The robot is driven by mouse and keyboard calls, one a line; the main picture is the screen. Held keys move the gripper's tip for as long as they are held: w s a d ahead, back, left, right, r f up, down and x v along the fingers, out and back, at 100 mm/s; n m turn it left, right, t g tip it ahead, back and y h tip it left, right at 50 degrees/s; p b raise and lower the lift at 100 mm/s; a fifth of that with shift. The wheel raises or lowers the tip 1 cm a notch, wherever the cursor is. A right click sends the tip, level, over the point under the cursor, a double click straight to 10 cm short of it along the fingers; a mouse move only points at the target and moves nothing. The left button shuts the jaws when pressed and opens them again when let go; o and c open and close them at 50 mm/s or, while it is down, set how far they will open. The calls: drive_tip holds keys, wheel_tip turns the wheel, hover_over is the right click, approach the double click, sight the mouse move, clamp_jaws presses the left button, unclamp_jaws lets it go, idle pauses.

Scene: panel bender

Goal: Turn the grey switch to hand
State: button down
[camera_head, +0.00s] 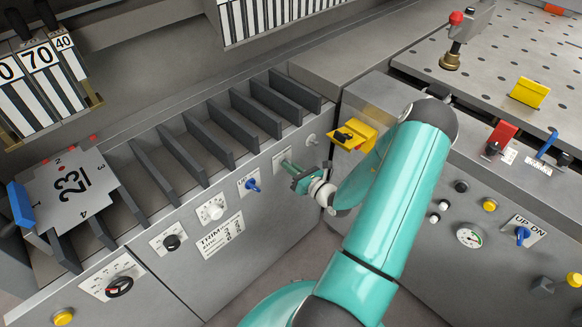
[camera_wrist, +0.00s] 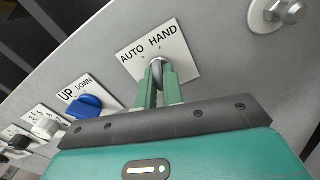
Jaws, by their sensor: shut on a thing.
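The grey switch (camera_wrist: 157,67) sits on a white plate marked AUTO and HAND (camera_wrist: 175,50) on the grey panel front. My gripper (camera_wrist: 157,88) is shut on the switch, one green finger on each side of it. Its knob shows between the fingertips; the fingers cover part of it, and I cannot tell which word it points to. In the head view my gripper (camera_head: 298,177) reaches the panel below the slotted rack, and it hides the switch there.
A blue UP/DOWN switch (camera_wrist: 85,105) is close on the left, with a white knob (camera_wrist: 46,127) beyond. A round metal fitting (camera_wrist: 290,12) is at upper right. A yellow bracket (camera_head: 355,134) juts out near my arm.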

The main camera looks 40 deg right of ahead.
drive_tip(key=shift+m, duration=1.3)
drive_tip(key=shift+s, duration=0.1)
drive_tip(key=c, duration=1.5)
unclamp_jaws()
drive_tip(key=s, duration=1.3)
drive_tip(key=shift+s+d, duration=0.2)
drive_tip(key=shift+s, duration=0.15)
